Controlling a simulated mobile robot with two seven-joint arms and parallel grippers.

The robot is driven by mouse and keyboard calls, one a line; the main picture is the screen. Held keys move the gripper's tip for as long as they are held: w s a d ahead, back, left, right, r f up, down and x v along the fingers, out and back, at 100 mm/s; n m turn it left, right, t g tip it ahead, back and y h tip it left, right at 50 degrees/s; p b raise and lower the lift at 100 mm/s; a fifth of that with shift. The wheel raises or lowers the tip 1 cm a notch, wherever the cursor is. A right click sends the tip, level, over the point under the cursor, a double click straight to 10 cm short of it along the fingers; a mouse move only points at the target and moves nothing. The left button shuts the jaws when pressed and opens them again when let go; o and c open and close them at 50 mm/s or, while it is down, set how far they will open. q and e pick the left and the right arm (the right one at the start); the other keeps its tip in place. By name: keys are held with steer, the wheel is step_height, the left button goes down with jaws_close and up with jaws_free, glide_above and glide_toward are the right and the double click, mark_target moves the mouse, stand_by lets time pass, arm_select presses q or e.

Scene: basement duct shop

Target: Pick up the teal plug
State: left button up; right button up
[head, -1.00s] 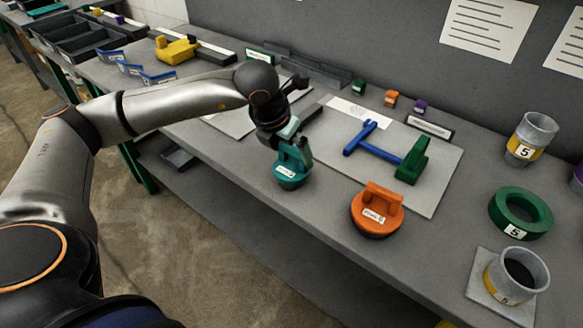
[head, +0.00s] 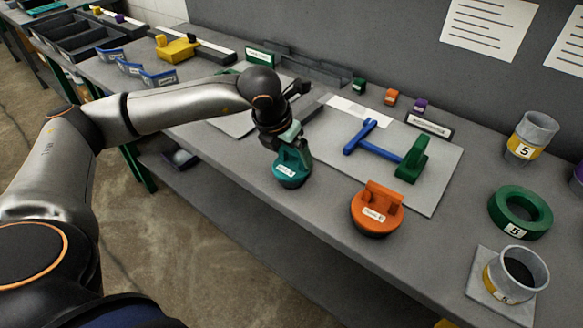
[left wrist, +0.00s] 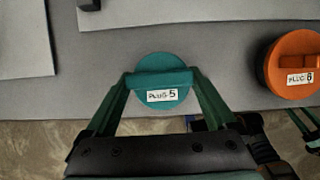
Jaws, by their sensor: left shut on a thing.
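The teal plug (head: 291,172) is a round disc with a raised handle bar, near the front edge of the bench. In the left wrist view the teal plug (left wrist: 162,66) carries a label reading "PLUG 5". My left gripper (head: 294,152) is over it, and its two fingers (left wrist: 160,80) are closed on the ends of the handle bar. I cannot tell whether the plug's underside touches the bench.
A green ring (head: 520,213) and grey pipe pieces (head: 530,138) are at far right.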

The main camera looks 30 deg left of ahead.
arm_select(q)
steer(key=shift+c, duration=0.6)
steer(key=shift+r, duration=0.1)
